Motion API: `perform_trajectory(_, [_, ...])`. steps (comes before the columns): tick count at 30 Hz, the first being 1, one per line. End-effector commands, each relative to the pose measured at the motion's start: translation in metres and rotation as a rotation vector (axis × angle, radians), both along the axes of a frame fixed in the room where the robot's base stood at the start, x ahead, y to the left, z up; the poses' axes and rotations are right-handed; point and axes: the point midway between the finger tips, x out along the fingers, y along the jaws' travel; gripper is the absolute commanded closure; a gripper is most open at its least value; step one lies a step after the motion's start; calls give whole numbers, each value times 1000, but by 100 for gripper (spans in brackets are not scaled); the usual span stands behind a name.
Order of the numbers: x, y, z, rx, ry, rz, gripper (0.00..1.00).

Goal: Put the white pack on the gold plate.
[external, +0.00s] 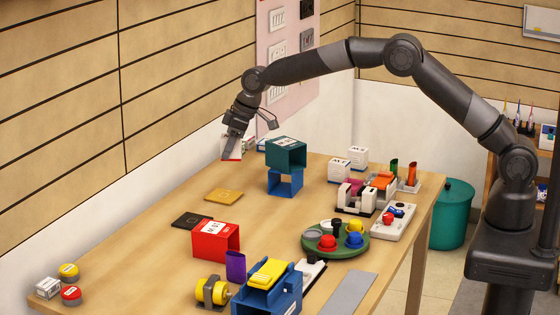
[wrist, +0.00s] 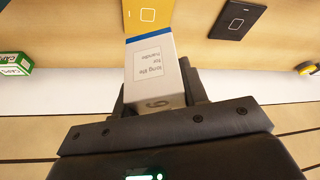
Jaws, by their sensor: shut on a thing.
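The gold plate (external: 224,195) lies flat on the table, nearer the camera than the gripper. In the wrist view the gold plate (wrist: 148,15) shows just beyond the pack's far end, which covers part of it. Pack and plate look apart.
A black plate (external: 192,221) lies beside the gold one. A teal open box (external: 286,152) stands on a blue one (external: 285,182), right of the gripper. A red box (external: 215,241) stands nearer the camera. A green-and-white box (wrist: 14,64) is at the wrist view's left.

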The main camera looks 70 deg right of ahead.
Motion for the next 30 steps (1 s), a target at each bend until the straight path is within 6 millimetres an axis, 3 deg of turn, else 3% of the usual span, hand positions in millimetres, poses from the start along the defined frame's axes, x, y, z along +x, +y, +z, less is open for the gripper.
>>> perform_trajectory(12, [0, 0, -71, 0, 1, 0, 83])
perform_trajectory(17, [0, 0, -82, 0, 2, 0, 83])
perform_trajectory(24, [0, 0, -113, -1, 1, 1, 83])
perform_trajectory(30, [0, 0, -114, 0, 0, 1, 83])
